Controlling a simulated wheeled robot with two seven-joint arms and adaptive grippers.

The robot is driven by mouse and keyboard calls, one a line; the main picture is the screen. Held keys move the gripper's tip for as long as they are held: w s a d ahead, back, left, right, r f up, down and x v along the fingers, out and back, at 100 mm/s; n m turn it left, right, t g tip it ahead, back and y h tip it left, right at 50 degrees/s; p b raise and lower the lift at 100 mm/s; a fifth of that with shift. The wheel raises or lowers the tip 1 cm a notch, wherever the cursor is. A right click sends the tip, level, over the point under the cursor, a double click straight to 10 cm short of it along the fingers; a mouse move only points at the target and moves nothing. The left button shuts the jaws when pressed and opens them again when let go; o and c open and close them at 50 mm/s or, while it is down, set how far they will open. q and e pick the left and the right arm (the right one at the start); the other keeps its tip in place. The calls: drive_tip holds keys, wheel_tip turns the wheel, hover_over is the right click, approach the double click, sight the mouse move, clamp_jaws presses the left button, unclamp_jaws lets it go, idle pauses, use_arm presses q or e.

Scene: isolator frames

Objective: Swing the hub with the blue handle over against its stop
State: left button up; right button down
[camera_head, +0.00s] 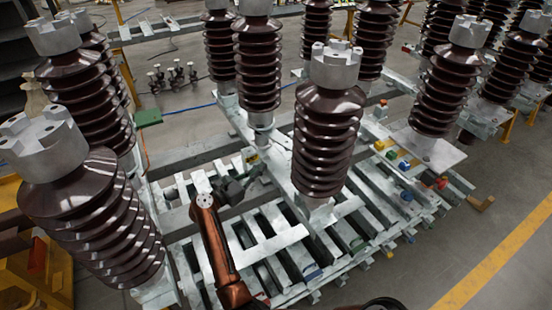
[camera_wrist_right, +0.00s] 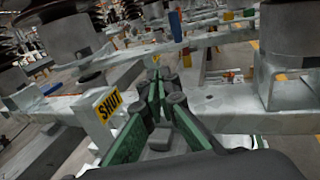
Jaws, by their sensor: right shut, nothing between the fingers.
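A blue handle (camera_wrist_right: 175,26) stands upright in the right wrist view, beyond the fingertips and apart from them. I cannot make out its hub or stop clearly. My right gripper (camera_wrist_right: 157,80) has green-sided fingers, shut and empty, pointing at the pale metal beam. In the head view my right gripper (camera_head: 258,180) is low among the metal bars, left of the central insulator (camera_head: 328,130). A yellow SHUT plate (camera_wrist_right: 107,104) is left of the fingers. My left gripper is out of view.
Tall brown ribbed insulators with metal caps surround the gripper, including a large one (camera_head: 90,215) at left. Slatted metal frames (camera_head: 262,250) lie below. Open floor (camera_head: 470,235) lies at right.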

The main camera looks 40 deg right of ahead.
drive_tip(key=a+f, duration=0.1)
drive_tip(key=b, duration=0.2)
approach(287, 148)
drive_tip(key=shift+g, duration=0.3)
drive_tip(key=d, duration=0.6)
drive_tip(key=shift+f, duration=0.25)
drive_tip(key=shift+d+r, duration=0.1)
drive_tip(key=shift+d, duration=0.35)
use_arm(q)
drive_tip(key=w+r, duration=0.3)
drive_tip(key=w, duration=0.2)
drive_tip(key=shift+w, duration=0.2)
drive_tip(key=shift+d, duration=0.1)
